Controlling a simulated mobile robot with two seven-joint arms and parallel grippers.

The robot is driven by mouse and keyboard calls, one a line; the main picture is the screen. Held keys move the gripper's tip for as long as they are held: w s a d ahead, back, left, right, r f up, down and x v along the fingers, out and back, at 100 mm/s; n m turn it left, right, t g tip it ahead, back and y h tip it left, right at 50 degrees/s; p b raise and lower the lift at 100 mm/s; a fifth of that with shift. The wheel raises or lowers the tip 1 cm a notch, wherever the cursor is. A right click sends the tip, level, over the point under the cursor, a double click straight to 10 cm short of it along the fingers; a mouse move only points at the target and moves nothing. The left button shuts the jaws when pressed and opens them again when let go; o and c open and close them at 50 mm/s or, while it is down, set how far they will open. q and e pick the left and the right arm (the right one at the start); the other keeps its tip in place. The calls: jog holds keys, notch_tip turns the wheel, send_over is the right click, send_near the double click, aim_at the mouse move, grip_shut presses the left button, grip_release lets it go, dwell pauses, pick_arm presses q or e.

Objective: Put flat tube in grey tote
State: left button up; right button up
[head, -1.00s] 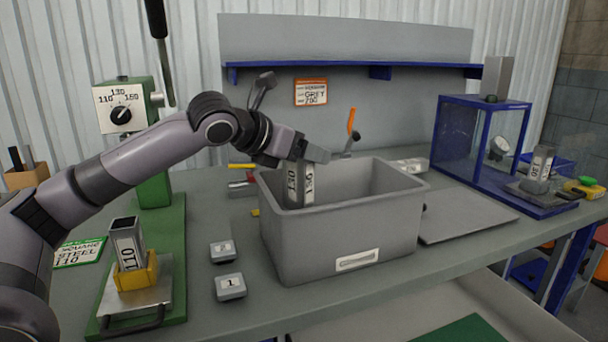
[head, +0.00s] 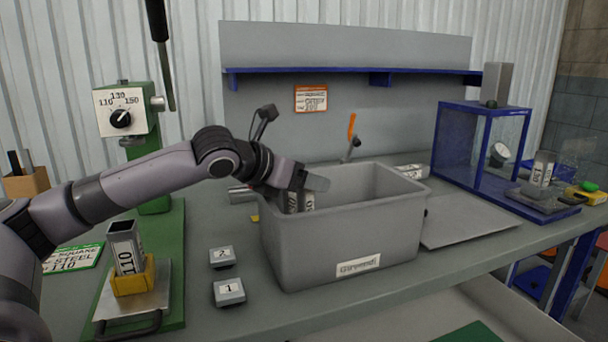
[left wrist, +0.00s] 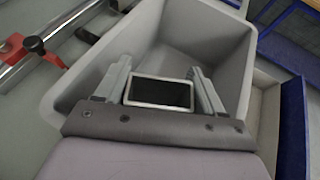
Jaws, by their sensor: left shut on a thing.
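A grey rectangular metal tube (head: 306,203) with printed markings is held upright in my left gripper (head: 300,182). Its lower part is hidden behind the near wall of the grey tote (head: 340,245). In the left wrist view, the tube's open rectangular end (left wrist: 160,104) shows between the two fingers of the left gripper (left wrist: 165,88), inside the tote's walls (left wrist: 232,55). I cannot tell whether the tube touches the tote's floor. My right gripper is not in view.
A tube marked 110 (head: 124,244) stands in a yellow holder on the green press at left. Two numbered grey blocks (head: 228,291) sit before the tote. A blue-framed case (head: 478,150) and another tube (head: 542,168) stand at right. A grey plate (head: 465,222) lies beside the tote.

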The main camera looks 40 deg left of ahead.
pick_arm(q)
jog(key=o, duration=1.5)
jog(key=shift+r, duration=0.1)
jog(key=shift+r, duration=0.6)
jog(key=d+v, duration=0.1)
jog(key=v, duration=1.1)
jog(key=shift+a, duration=0.45)
jog(key=shift+f, duration=0.1)
